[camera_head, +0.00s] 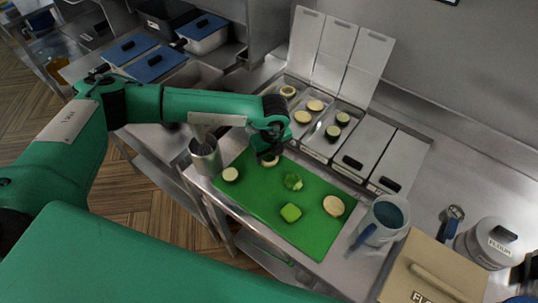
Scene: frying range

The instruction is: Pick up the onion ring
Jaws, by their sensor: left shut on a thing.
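My left gripper (269,157) points down over the back edge of the green cutting board (265,208). It is shut on a pale round piece, the onion ring (271,163), which is mostly hidden beneath the gripper. The piece is at or very near the board's surface; I cannot tell whether it touches. My right gripper is not in view.
The board also holds a pale slice (230,174), a ruffled green piece (293,182), a green square piece (290,213) and a beige round (333,206). A metal cup (205,158) stands at left, a jug (382,221) at right. Open-lidded bins (317,145) with slices stand behind.

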